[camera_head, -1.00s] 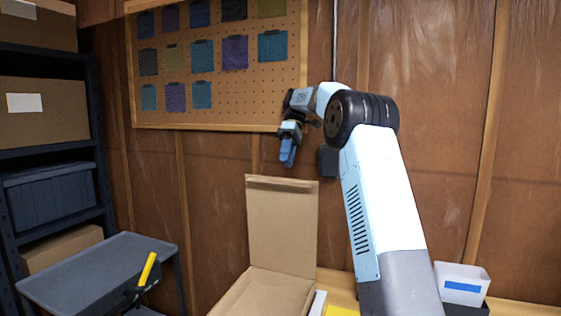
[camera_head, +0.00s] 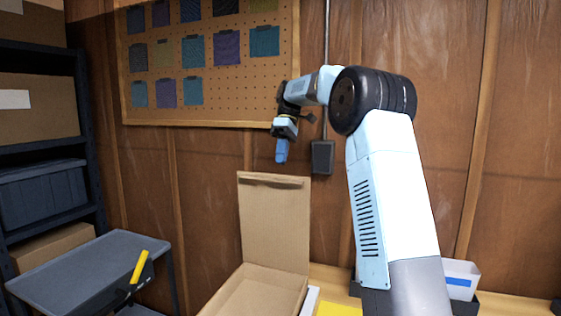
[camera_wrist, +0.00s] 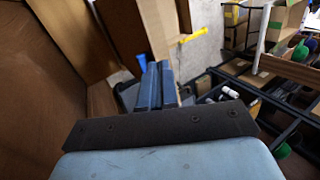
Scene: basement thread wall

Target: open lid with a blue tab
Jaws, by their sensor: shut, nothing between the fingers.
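A cardboard box (camera_head: 262,292) stands low at the centre of the head view, its lid (camera_head: 274,222) raised nearly upright behind it. No blue tab can be made out on this lid in the head view. My gripper (camera_head: 281,152) hangs above the lid's top edge, fingers pointing down, shut and empty, apart from the lid in the picture. Its dark blue fingers also show in the wrist view (camera_wrist: 157,84). A small bright blue patch (camera_wrist: 141,61) lies just beside them there; I cannot tell what it belongs to.
A grey cart (camera_head: 75,265) with a yellow-handled item (camera_head: 139,266) stands at left, beside dark shelving (camera_head: 83,130). A pegboard (camera_head: 240,100) and a dark wall box (camera_head: 322,157) are behind. A white bin with a blue label (camera_head: 460,268) sits right, partly hidden by my arm.

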